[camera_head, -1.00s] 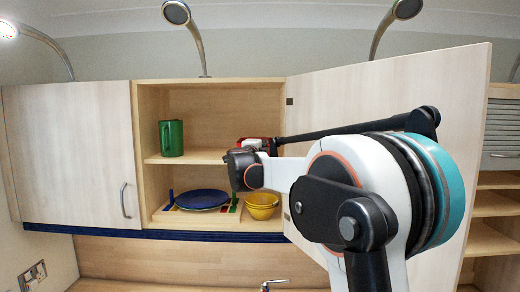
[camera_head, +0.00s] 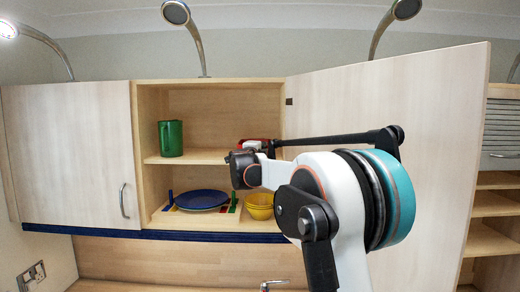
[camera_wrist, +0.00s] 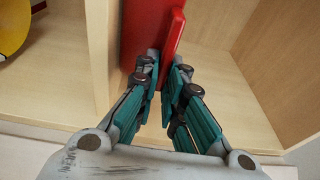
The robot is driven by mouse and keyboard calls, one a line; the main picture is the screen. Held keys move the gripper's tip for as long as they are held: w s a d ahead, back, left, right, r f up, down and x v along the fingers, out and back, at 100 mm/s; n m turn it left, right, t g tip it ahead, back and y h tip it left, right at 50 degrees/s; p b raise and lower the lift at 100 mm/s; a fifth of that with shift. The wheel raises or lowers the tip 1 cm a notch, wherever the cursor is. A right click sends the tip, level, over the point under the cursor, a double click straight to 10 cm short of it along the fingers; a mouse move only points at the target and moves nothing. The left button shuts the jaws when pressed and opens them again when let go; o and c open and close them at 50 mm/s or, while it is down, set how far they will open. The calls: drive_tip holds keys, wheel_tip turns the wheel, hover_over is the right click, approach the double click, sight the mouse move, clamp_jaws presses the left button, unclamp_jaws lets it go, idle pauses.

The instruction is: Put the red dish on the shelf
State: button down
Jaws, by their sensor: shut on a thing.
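The red dish (camera_wrist: 148,32) is edge-on between the teal fingers of my gripper (camera_wrist: 164,78), which is shut on it. In the head view a small part of the dish (camera_head: 258,142) shows above my dark wrist, at the right of the open cupboard. The middle shelf (camera_head: 210,156) holds a green mug (camera_head: 171,138) at its left. The dish is at about the height of the upper compartment, near that shelf's right end. My arm hides most of it in the head view, so I cannot tell whether it touches the shelf.
A blue plate (camera_head: 201,199) in a rack and yellow bowls (camera_head: 259,206) stand in the lower compartment. One bowl shows in the wrist view (camera_wrist: 12,28). The open door (camera_head: 440,100) stands behind my arm. The upper compartment's middle looks clear.

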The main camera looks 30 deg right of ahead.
drive_tip(key=c, duration=1.6)
unclamp_jaws()
drive_tip(key=shift+c, duration=0.2)
drive_tip(key=v, duration=1.2)
